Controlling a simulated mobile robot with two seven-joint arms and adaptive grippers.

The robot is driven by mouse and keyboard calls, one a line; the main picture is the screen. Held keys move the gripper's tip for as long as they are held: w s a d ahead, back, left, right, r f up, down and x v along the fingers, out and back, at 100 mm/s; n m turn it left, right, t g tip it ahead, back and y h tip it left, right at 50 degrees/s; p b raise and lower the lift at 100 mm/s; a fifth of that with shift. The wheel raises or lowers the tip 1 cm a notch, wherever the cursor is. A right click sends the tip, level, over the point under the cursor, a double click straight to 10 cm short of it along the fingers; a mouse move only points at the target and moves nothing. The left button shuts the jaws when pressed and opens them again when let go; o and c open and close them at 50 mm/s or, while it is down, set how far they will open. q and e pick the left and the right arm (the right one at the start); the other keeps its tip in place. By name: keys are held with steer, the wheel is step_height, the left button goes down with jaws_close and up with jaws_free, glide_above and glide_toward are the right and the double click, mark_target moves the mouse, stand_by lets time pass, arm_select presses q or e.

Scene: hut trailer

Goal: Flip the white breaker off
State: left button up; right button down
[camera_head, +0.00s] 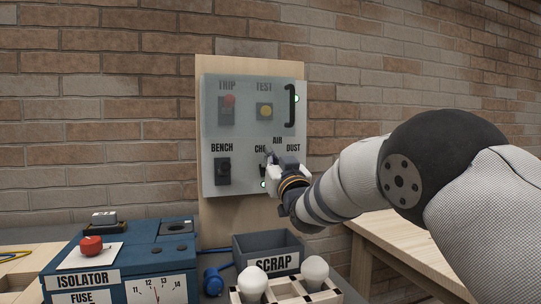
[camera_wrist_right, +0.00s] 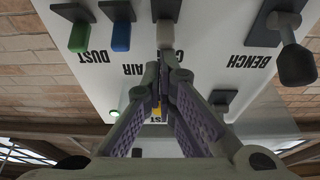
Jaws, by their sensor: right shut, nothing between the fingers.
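The grey panel (camera_head: 240,135) stands upright on a wooden backboard. In the right wrist view, seen upside down, the white breaker (camera_wrist_right: 166,32) sits in a grey housing between the blue lever and the BENCH switch. Its label is mostly hidden. My right gripper (camera_wrist_right: 166,62) is shut and empty, its fingertips just in front of the white breaker; I cannot tell whether they touch it. In the head view my right gripper (camera_head: 270,162) is at the panel's lower right and hides the white breaker. My left gripper is not in view.
Beside the white breaker are a blue AIR lever (camera_wrist_right: 121,36), a green DUST lever (camera_wrist_right: 79,36) and a black BENCH switch (camera_head: 223,170). Above are the TRIP button (camera_head: 229,100), TEST button (camera_head: 265,111) and black handle (camera_head: 290,106). A SCRAP bin (camera_head: 255,245) and blue ISOLATOR box (camera_head: 135,255) stand below.

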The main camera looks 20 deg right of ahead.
steer(key=s+f+t, duration=0.2)
steer(key=s+f, duration=0.2)
steer(key=s, duration=0.3)
steer(key=shift+d+f+b, duration=0.15)
steer(key=shift+f+b, duration=0.25)
steer(key=shift+b, duration=0.05)
steer(key=shift+w, duration=0.1)
stand_by(0.4)
